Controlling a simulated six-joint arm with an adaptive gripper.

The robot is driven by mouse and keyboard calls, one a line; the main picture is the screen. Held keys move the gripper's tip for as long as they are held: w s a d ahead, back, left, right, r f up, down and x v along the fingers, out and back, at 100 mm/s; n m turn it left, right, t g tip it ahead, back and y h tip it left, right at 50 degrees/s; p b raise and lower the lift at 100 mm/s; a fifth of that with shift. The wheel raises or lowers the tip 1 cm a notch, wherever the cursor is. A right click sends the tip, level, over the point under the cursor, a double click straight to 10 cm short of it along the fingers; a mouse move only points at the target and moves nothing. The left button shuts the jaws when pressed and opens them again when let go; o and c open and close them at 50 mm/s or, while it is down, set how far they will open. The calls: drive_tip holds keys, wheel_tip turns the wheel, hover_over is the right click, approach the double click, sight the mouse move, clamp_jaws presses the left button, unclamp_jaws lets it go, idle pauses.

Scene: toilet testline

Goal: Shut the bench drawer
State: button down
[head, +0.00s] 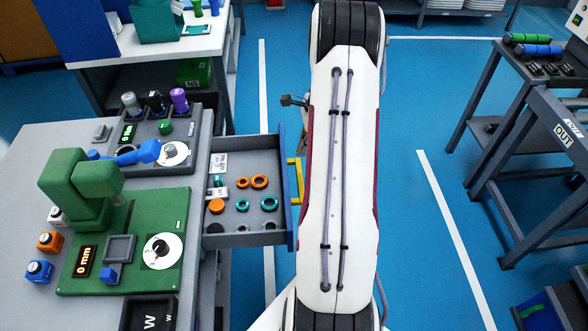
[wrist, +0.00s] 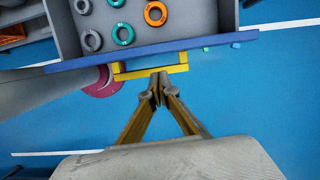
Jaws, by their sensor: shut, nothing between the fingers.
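The bench drawer (head: 245,160) is pulled out from the right side of the bench. It has a grey tray, a blue front panel (wrist: 155,49) and a yellow handle (head: 295,181). In the wrist view the handle (wrist: 150,71) spans the middle of the front panel. My gripper (wrist: 158,87) is shut and empty, its fingertips at the outer side of the handle, pointing toward the drawer front. I cannot tell whether they touch the handle.
Orange and teal rings (head: 259,181) and small labelled pieces lie inside the drawer. The bench top (head: 40,150) carries a green test stand (head: 90,200) and a grey control box (head: 160,135). Blue floor (head: 430,120) is open right of the drawer. A dark rack (head: 540,170) stands far right.

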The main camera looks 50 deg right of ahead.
sight(215, 180)
drive_tip(key=shift+m, duration=0.3)
drive_tip(key=shift+f, duration=0.15)
drive_tip(key=x, duration=0.9)
drive_tip(key=shift+f, duration=0.35)
drive_tip(key=shift+w+a, duration=0.1)
idle(0.4)
drive_tip(key=w+a, duration=1.7)
drive_tip(key=a, duration=0.1)
drive_tip(key=shift+w, duration=0.5)
drive_tip(key=shift+r, duration=0.1)
drive_tip(key=shift+d+r, duration=0.15)
drive_tip(key=shift+r, duration=0.55)
drive_tip(key=v, duration=0.8)
drive_tip(key=shift+s+d+r, duration=0.25)
drive_tip(key=shift+s+d, duration=0.05)
drive_tip(key=shift+s, duration=0.2)
